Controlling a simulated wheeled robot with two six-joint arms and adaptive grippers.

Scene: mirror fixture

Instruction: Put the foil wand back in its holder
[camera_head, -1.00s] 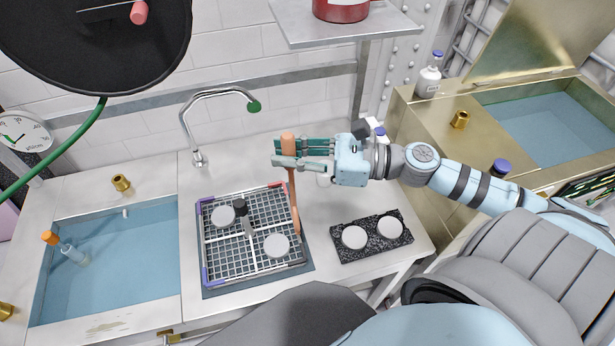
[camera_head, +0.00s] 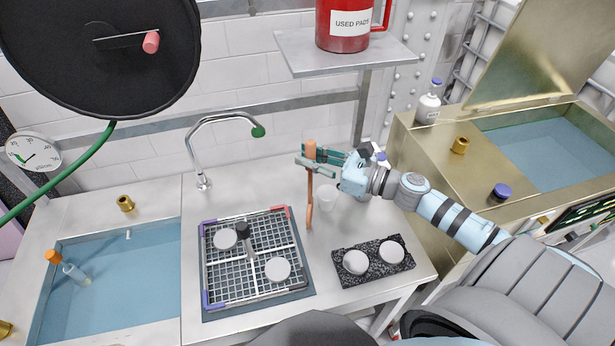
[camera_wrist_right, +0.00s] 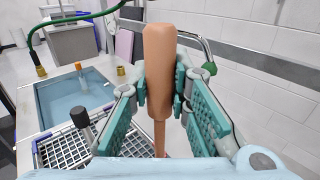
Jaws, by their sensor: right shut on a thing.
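The foil wand (camera_head: 309,195) is a copper-brown rod with a thick handle on top. My right gripper (camera_head: 313,161) is shut around the handle and holds the wand nearly upright, its lower end right of the rack. Whether that end touches the counter I cannot tell. The right wrist view shows the handle (camera_wrist_right: 158,70) between both green finger pads of my right gripper (camera_wrist_right: 165,95). My left gripper is not in view.
A wire rack (camera_head: 243,290) with white discs lies left of the wand. A black speckled block (camera_head: 375,270) with two white discs is at front right. A tap (camera_head: 204,165) stands behind. A shelf (camera_head: 345,55) carrying a red container (camera_head: 345,25) hangs above.

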